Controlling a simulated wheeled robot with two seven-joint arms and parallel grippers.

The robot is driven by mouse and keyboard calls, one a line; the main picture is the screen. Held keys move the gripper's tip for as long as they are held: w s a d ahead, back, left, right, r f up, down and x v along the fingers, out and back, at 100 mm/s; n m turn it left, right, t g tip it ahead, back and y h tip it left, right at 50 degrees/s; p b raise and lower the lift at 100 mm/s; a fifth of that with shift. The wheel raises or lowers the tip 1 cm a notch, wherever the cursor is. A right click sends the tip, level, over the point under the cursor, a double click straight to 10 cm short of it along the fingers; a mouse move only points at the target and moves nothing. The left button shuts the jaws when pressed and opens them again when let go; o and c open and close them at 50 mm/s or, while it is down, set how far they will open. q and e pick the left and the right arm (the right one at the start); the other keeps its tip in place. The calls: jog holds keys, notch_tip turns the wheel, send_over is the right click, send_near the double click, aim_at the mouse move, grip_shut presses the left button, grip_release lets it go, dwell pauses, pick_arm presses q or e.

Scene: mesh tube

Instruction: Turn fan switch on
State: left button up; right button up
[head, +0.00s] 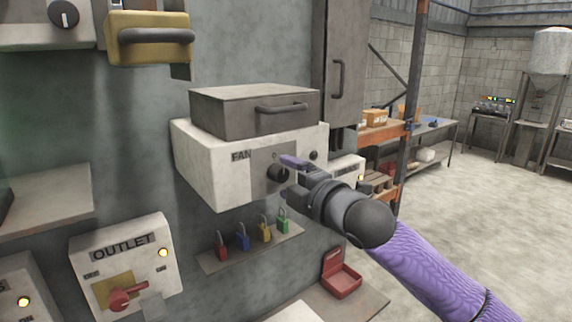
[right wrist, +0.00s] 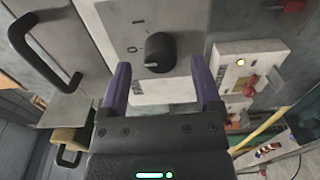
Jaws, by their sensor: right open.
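The white fan box (head: 200,165) is on the wall, with a FAN label and a grey switch plate. Its black rotary knob (head: 277,174) is on the plate. In the right wrist view the knob (right wrist: 160,52) has a small white mark at its lower left, on the side of the "O"; the "I" is further up. My right gripper (head: 289,176) is open at the plate, with its purple fingers on either side of the knob's line. In the right wrist view the gripper (right wrist: 161,72) is empty between the fingers, and I see no clear contact. My left gripper is out of view.
A grey hinged cover (head: 250,110) with a handle sits on top of the fan box. Several coloured padlocks (head: 243,240) hang on a ledge below. An OUTLET box (head: 125,265) with a red switch is at lower left. Open floor lies to the right.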

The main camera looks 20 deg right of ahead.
jog(key=shift+w+a, duration=0.2)
jog(key=shift+w, duration=0.5)
jog(key=shift+c, duration=0.2)
grip_shut()
